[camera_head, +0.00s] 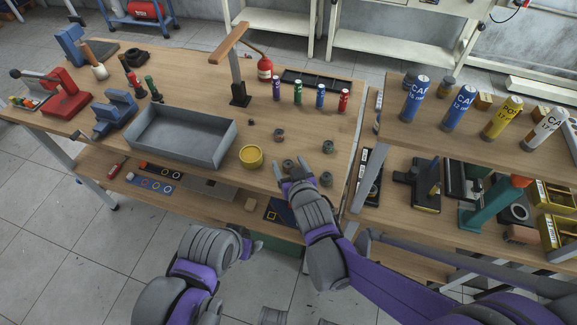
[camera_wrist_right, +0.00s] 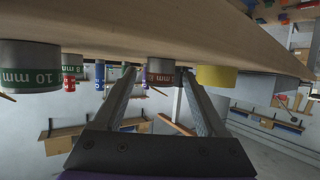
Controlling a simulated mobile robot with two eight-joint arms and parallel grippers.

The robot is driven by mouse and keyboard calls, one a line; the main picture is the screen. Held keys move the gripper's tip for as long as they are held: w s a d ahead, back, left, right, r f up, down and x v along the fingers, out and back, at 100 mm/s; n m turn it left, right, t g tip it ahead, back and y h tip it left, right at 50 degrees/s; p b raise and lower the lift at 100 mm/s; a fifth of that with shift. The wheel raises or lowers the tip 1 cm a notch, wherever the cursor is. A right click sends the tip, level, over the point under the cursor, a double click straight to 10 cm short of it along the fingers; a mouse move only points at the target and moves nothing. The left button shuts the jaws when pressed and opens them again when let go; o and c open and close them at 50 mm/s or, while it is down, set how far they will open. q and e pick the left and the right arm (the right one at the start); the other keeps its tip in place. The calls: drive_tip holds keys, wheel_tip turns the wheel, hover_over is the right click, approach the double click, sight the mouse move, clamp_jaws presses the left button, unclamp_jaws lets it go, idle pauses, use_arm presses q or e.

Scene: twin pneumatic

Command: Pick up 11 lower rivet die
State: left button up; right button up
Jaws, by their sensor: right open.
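Several small grey cylindrical dies stand on the wooden bench (camera_head: 190,62). My right gripper (camera_head: 291,166) is open at its front edge, with one grey die (camera_head: 288,164) at its fingertips. In the upside-down right wrist view, a grey die with a brown band (camera_wrist_right: 161,71) shows between the open fingers, apart from them; its number is not readable. I cannot tell which die is the 11. My left gripper (camera_head: 248,240) is low in front of the bench.
A yellow pot (camera_head: 251,157) and a grey metal tray (camera_head: 180,137) stand left of my right gripper. More dies (camera_head: 326,179) (camera_head: 328,147) (camera_head: 279,135) stand nearby. Coloured small bottles (camera_head: 298,92) and a lamp-like post (camera_head: 238,80) are behind. A second bench with large cans (camera_head: 458,108) is right.

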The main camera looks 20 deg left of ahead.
drive_tip(key=shift+w+a+f, duration=0.15)
drive_tip(key=shift+w+a, duration=0.05)
drive_tip(key=shift+w, duration=0.15)
drive_tip(key=shift+c, duration=0.3)
clamp_jaws()
